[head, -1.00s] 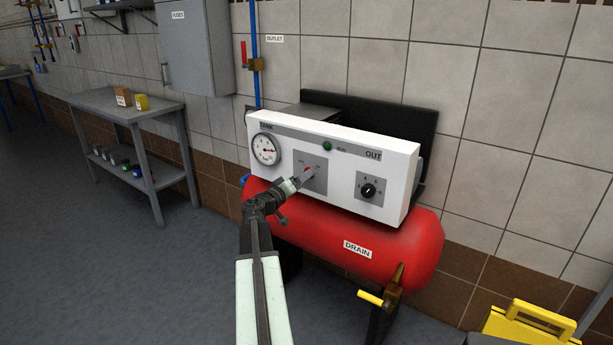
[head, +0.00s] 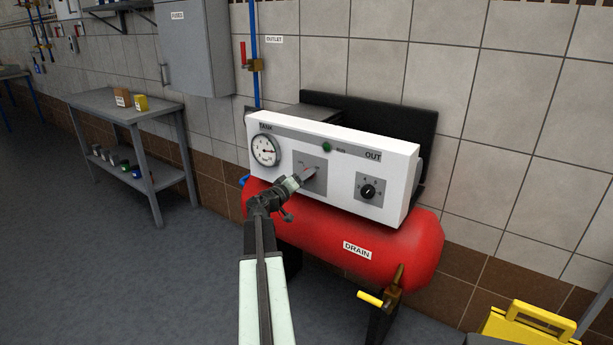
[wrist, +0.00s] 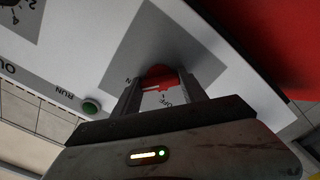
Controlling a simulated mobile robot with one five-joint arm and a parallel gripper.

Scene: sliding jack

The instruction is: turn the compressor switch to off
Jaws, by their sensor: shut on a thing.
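The compressor switch is a red knob (wrist: 160,76) on a grey square plate (head: 321,186) in the middle of the white panel (head: 335,184). My gripper (head: 307,174) reaches the plate from the lower left in the head view and mostly hides the knob there. In the wrist view my gripper (wrist: 161,84) has one finger on each side of the knob and is shut on it. An OFF label shows between the fingers, and part of another label is beside the left finger. I cannot tell exactly which mark the knob points to.
A round gauge (head: 265,150), a green RUN lamp (head: 327,147) and a black OUT knob (head: 367,191) share the panel. Below is the red tank (head: 410,245) with a yellow drain handle (head: 370,298). A grey table (head: 120,104) stands left; floor between is clear.

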